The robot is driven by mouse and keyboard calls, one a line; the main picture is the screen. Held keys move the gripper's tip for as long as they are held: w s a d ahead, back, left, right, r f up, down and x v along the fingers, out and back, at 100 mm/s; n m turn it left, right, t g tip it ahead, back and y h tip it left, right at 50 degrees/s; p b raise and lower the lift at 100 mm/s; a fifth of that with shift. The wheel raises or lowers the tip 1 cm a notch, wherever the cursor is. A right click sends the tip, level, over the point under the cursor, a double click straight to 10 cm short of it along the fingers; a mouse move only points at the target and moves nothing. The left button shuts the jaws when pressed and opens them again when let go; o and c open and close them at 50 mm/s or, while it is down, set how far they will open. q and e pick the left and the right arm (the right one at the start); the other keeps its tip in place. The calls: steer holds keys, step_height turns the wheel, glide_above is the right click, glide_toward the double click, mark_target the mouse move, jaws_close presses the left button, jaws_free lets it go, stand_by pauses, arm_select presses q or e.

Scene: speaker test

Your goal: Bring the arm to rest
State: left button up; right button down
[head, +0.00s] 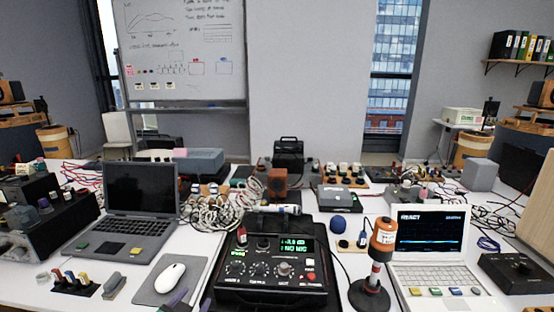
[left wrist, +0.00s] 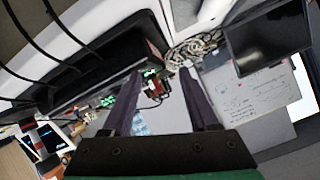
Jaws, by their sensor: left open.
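My left gripper (head: 190,303) shows only as two dark purple fingertips at the bottom edge of the head view, beside the mouse pad and left of the black test unit. In the left wrist view my left gripper (left wrist: 160,74) has its two fingers wide apart with nothing between them. The rest of the left arm is out of the head view. My right gripper and arm do not show in either view.
The black test unit (head: 272,292) with a green display stands at the front middle. A white mouse (head: 170,279) lies on a grey pad (head: 197,270). A dark laptop (head: 140,190), a white laptop (head: 432,232) and an orange-topped stand (head: 383,235) crowd the white table.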

arm_select(q)
steer(key=s+a+f+n+g, duration=0.2)
steer(key=s+f+g, duration=0.3)
steer(key=s+f, duration=0.3)
steer(key=s+a+f+n+g, duration=0.15)
steer(key=s+f+g, duration=0.35)
steer(key=s, duration=0.6)
step_height(320, 180, down, 21)
steer(key=s+p, duration=0.2)
steer(key=p, duration=0.1)
steer(key=s+a+f, duration=0.1)
steer(key=s+f, duration=0.5)
steer(key=s, duration=0.2)
steer(key=s+a+f+g+p, duration=0.1)
steer(key=s+a+f, duration=0.1)
steer(key=s+f, duration=0.4)
steer(key=s+m, duration=0.1)
steer(key=s, duration=0.1)
steer(key=shift+s+a+f+g, duration=0.2)
steer(key=shift+s+g, duration=0.1)
steer(key=shift+s, duration=0.1)
